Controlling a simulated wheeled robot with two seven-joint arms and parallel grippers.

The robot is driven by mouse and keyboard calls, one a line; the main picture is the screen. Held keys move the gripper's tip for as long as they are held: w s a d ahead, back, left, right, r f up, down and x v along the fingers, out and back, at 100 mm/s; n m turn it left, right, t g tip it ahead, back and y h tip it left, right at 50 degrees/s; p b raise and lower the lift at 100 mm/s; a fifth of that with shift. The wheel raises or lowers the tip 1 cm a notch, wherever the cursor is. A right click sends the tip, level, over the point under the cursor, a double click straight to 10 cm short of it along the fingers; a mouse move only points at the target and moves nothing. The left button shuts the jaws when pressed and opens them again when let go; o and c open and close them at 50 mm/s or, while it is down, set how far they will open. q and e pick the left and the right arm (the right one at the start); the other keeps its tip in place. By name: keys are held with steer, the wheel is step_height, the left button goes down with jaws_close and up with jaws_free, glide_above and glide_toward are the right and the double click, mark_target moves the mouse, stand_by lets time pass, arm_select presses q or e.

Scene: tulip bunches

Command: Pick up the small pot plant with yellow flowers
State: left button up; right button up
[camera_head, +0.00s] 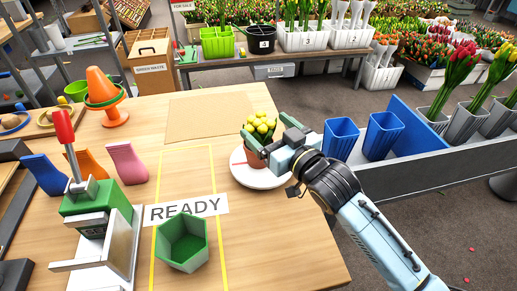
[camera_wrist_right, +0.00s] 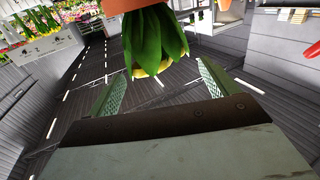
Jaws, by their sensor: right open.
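The small pot plant (camera_head: 262,128) has yellow flowers, green leaves and a terracotta pot. It stands upright on a white plate (camera_head: 243,178) at the right of the wooden table in the head view. My right gripper (camera_head: 269,134) comes in from the right and is open at the plant's flower and leaf level, partly covering it. In the right wrist view the plant's leaves (camera_wrist_right: 157,40) hang upside down, just ahead of and between the open fingers (camera_wrist_right: 158,76). Whether the fingers touch the plant I cannot tell. My left gripper is out of view.
A green hexagonal pot (camera_head: 182,243) stands in the yellow-outlined area by the READY sign (camera_head: 187,208). A green press with a red lever (camera_head: 64,128) stands at the left. Blue buckets (camera_head: 340,137) stand beyond the table's right edge. A bare brown mat (camera_head: 211,117) lies behind the plant.

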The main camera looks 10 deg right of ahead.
mark_target(254, 112)
steer(key=shift+x, duration=0.95)
steer(key=b+x, duration=0.1)
steer(key=x, duration=0.2)
steer(key=shift+w, duration=0.3)
steer(key=shift+w+a, duration=0.2)
steer(key=shift+w, duration=0.15)
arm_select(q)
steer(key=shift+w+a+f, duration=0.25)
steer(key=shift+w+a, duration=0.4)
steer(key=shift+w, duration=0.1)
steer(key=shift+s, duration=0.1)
arm_select(e)
steer(key=shift+r, duration=0.1)
steer(key=c, duration=1.5)
